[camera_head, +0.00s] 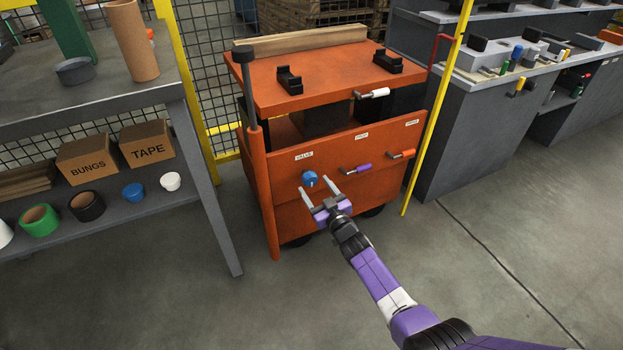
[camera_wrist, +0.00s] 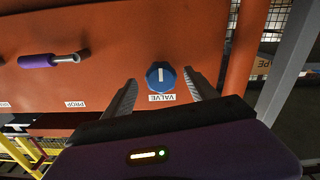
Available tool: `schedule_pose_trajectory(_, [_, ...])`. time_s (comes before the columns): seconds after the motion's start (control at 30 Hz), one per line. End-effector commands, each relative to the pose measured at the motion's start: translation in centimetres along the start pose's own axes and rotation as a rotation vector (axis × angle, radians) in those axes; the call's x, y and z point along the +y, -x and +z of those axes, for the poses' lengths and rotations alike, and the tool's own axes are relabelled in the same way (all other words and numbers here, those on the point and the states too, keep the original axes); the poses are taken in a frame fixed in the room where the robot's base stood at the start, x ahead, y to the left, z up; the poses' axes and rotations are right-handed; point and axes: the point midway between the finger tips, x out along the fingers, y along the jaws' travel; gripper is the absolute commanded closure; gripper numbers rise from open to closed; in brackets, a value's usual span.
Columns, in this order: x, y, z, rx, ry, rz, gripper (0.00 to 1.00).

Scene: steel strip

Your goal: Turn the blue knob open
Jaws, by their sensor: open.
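The blue knob (camera_head: 310,179) is on the front panel of an orange cart (camera_head: 290,228), just below a label reading VALVE. In the wrist view the blue knob (camera_wrist: 161,75) has a white line on its face, standing upright in that picture. My gripper (camera_head: 319,191) is open in front of the panel. In the wrist view my gripper (camera_wrist: 161,86) has one finger on each side of the knob, with gaps between, so it is not closed on it. I cannot tell how far the fingertips are from the panel.
A purple handle (camera_head: 357,169) and an orange handle (camera_head: 402,154) sit right of the knob on the same panel. A white-ended handle (camera_head: 373,93) is above. A grey shelf (camera_head: 150,213) stands left and a yellow post (camera_head: 436,110) right. The floor in front is clear.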

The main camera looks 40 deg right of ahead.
Motion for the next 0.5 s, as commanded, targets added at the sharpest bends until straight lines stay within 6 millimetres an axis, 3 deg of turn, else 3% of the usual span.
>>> schedule_pose_trajectory(0.2, [0.0, 3.1, -0.2, -0.002, -0.002, 0.0, 0.34])
schedule_pose_trajectory(0.5, [0.0, 3.9, 0.0, 0.0, 0.0, -0.001, 0.34])
